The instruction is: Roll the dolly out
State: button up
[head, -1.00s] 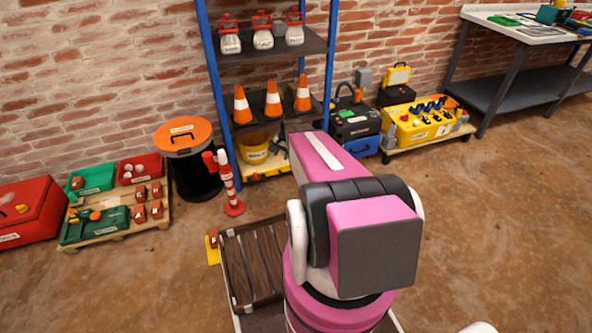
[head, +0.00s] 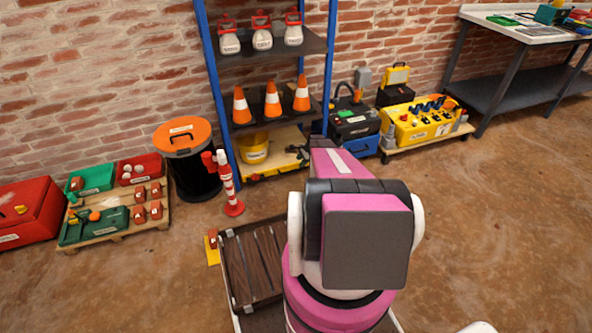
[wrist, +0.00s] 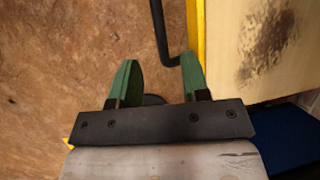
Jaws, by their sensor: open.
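A low wooden platform with a yellow edge, seemingly the dolly (head: 285,141), sits in the bottom of the blue-posted shelf and carries a yellow bucket (head: 254,147). In the wrist view its worn board (wrist: 265,45) and yellow edge fill the upper right. A black bar handle (wrist: 158,25) runs beside that edge and bends in towards it. My gripper (wrist: 157,72) is open, with green fingers. The lower bend of the bar shows between and just beyond the fingertips, nearer the right finger; contact is unclear. In the head view my arm hides most of the gripper.
The shelf's blue posts (head: 219,100) flank the platform. A red-white post (head: 229,185) and an orange-lidded bin (head: 184,150) stand left of it. A black case (head: 352,122) and a yellow case (head: 425,124) stand right. The floor (head: 500,210) at right is clear.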

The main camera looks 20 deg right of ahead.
aim_at(296, 170)
jog(key=x, duration=0.7)
jog(key=shift+a+f, duration=0.1)
jog(key=shift+f, duration=0.1)
grip_shut()
